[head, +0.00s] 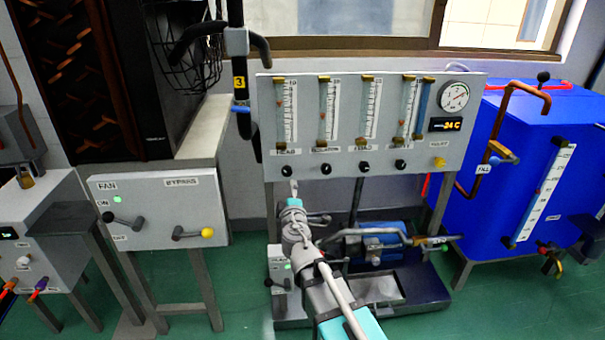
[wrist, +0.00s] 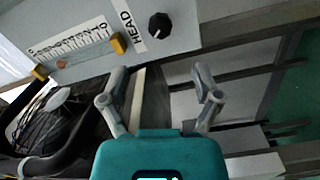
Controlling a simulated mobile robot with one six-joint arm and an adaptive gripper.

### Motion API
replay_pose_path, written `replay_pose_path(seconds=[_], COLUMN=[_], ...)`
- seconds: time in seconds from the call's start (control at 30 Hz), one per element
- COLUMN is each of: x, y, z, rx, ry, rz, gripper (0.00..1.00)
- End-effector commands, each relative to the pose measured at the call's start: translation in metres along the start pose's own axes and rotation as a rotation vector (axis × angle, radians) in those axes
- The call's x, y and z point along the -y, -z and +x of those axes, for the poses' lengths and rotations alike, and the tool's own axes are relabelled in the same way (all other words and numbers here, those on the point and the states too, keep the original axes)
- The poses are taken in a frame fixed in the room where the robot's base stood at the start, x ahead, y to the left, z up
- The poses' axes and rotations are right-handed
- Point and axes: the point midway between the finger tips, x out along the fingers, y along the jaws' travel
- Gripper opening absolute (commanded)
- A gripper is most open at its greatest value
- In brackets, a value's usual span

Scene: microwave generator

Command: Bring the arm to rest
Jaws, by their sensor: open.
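My arm reaches up from the bottom middle of the head view, with my gripper (head: 293,188) just below the flow meter panel (head: 300,166), near the knob marked HEAD (head: 287,170). In the wrist view my gripper (wrist: 160,74) has its two fingers spread wide with nothing between them. The HEAD knob (wrist: 159,25) is beyond and above the fingers there, apart from them. The panel (wrist: 185,22) fills the upper left of that view, tilted.
A FAN and BYPASS box (head: 160,212) stands left of my arm. A blue pump (head: 375,243) with pipes sits low behind it to the right. A large blue tank (head: 540,130) stands at far right. Green floor (head: 250,262) shows between the stands.

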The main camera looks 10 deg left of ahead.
Motion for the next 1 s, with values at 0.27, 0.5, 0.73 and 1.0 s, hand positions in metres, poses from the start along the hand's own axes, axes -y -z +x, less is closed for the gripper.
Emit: replay_pose_path(seconds=[0.27,0.5,0.73,1.0], x=[-0.012,-0.017,-0.002,0.027], y=[-0.056,-0.159,-0.244,-0.301], z=[-0.003,-0.026,-0.073,-0.143], rx=[0.167,0.495,0.828,1.165], ry=[0.0,0.039,0.142,0.348], rz=[0.108,0.321,0.544,0.81], gripper=[0.81,0.81,0.81,0.81])
